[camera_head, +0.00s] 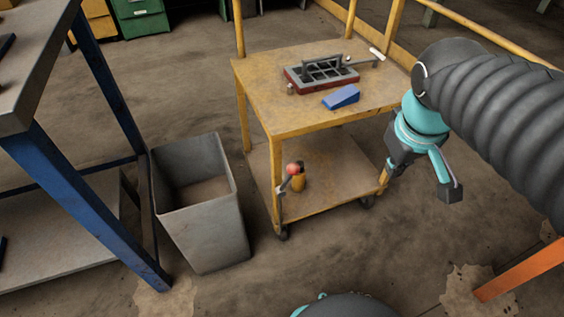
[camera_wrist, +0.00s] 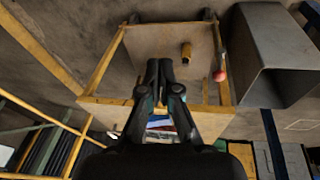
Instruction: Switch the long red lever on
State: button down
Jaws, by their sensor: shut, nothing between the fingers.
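The lever has a thin grey arm (camera_head: 285,184) with a round red knob (camera_head: 292,168) at its upper end. It is beside the front left leg of the yellow cart and slants up to the right. In the wrist view the red knob (camera_wrist: 220,75) shows at the right, close to a cart leg. My gripper (camera_wrist: 158,68) is shut and empty, with its fingertips together. It is apart from the lever. In the head view my wrist hangs at the cart's right side, and the fingertips are hard to make out.
The yellow cart (camera_head: 290,122) carries a brick mould (camera_head: 320,72) and a blue wedge-shaped block (camera_head: 341,97). A yellow cylinder (camera_head: 299,183) stands on the lower shelf behind the knob. A grey bin (camera_head: 208,238) stands left of the lever. Floor in front of the cart is clear.

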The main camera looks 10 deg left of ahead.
jog(key=s+d+f+m+t, duration=0.1)
jog(key=s+d+m+t, duration=0.1)
jog(key=s+d+m, duration=0.3)
jog(key=shift+s+d+f+m, duration=0.35)
jog(key=shift+s+m, duration=0.25)
jog(key=shift+s, duration=0.15)
